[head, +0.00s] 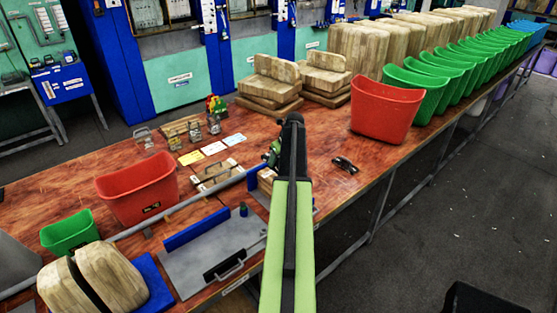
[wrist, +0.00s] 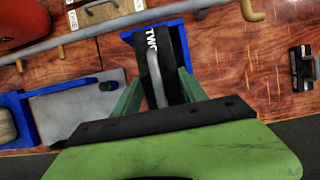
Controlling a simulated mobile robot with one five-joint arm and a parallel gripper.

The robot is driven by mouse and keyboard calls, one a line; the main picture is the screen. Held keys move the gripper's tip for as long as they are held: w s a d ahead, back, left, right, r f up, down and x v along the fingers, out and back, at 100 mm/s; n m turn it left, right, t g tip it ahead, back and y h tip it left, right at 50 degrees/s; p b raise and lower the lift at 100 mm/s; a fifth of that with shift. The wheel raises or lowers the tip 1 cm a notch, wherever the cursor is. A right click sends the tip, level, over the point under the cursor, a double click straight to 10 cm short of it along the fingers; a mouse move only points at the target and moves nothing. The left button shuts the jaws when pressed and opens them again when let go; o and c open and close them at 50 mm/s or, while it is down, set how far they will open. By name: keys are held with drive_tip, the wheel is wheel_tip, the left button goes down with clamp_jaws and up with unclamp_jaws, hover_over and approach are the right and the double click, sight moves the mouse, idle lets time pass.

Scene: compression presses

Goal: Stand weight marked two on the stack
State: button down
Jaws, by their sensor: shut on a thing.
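My gripper (wrist: 160,76) is shut on the handle of a dark weight (wrist: 178,48) marked TWO in white. In the wrist view the weight is over a blue-edged plate (wrist: 200,6); I cannot tell whether it touches anything below. In the head view my arm hides most of the weight and gripper.
Another dark weight (head: 345,164) lies on the table to the right, also in the wrist view (wrist: 301,68). A grey bar (head: 190,200) runs across the table on the left. A red bin (head: 140,190) stands there, another red bin (head: 385,110) at right.

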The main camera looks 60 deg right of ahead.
wheel_tip(320, 180, down, 8)
drive_tip(key=b, duration=0.8)
drive_tip(key=shift+f, duration=0.2)
drive_tip(key=shift+f+b, duration=0.55)
drive_tip(key=shift+b, duration=0.2)
idle(0.6)
drive_tip(key=c, duration=0.6)
unclamp_jaws()
drive_tip(key=shift+r, duration=0.1)
drive_tip(key=shift+o, duration=0.2)
drive_tip(key=p+v, duration=1.6)
drive_tip(key=v, duration=0.1)
drive_tip(key=shift+w+r, duration=0.1)
drive_tip(key=shift+w, duration=0.05)
drive_tip(key=shift+s+r, duration=0.15)
drive_tip(key=shift+s, duration=0.05)
